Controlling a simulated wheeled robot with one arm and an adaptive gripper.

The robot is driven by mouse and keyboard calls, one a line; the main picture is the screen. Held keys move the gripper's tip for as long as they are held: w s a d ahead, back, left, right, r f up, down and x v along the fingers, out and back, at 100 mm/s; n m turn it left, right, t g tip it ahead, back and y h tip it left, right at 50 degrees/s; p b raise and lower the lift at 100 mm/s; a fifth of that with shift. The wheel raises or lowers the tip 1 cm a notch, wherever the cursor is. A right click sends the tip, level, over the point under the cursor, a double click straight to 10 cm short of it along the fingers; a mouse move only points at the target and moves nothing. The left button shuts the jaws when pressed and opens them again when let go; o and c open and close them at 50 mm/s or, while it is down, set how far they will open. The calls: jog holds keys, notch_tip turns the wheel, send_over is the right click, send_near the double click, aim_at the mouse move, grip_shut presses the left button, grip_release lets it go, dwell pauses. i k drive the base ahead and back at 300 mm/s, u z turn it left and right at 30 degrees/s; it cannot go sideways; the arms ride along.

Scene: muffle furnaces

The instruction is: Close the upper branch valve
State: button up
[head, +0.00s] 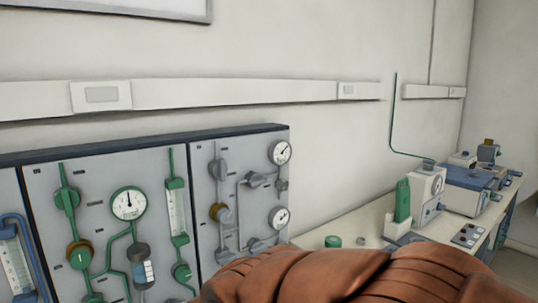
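A gas panel (190,140) with pipes, gauges and valves stands at the left in the head view. Its right section has grey pipework with two round gauges, an upper one (280,153) and a lower one (278,217). A grey valve (257,180) sits on the upper branch beside the upper gauge. Another grey valve (259,246) sits on the lower branch. A valve with a brass-coloured part (221,213) is on the left vertical pipe. The handle positions are too small to read surely. My gripper is not in view.
A brown ribbed shape (350,275) fills the bottom centre and hides the panel's lower right corner. Green pipework with a gauge (128,204) is left of the grey section. A bench (352,222) with instruments runs along the wall at the right.

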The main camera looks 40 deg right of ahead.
aim_at(256, 179)
jog(key=u, duration=1.1)
jog(key=i, duration=0.4)
jog(key=z, duration=1.2)
